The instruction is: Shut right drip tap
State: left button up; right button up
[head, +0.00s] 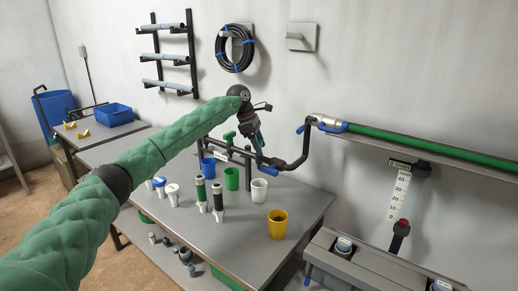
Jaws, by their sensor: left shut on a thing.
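My left arm crosses from the lower left, and its dark gripper (258,145) points down at the dark manifold pipe (297,163) above the bench. The gripper is shut at the right-hand tap on the pipe, and its fingers hide most of that tap. A blue part (272,171) shows just below the fingertips; I cannot tell whether it is the tap's lever. A green tap handle (229,137) stands on the pipe to the left, apart from the gripper. My right gripper is not in view.
On the bench (305,195) stand a blue cup (208,166), a green cup (231,179), a white cup (258,190) and a yellow cup (277,224). A green pipe (430,149) runs along the wall at right.

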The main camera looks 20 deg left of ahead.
pick_arm(q)
jog(key=m+g+b, duration=0.1)
jog(key=m, duration=0.1)
jog(key=shift+f+m, duration=0.1)
jog(key=shift+m, duration=0.2)
jog(key=shift+m+g+y+b, duration=0.3)
jog(key=shift+m+g+b, duration=0.45)
jog(key=shift+m, duration=0.95)
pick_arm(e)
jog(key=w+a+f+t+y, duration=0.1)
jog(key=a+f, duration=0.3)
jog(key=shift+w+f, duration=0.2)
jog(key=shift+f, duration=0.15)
pick_arm(q)
jog(key=o, duration=1)
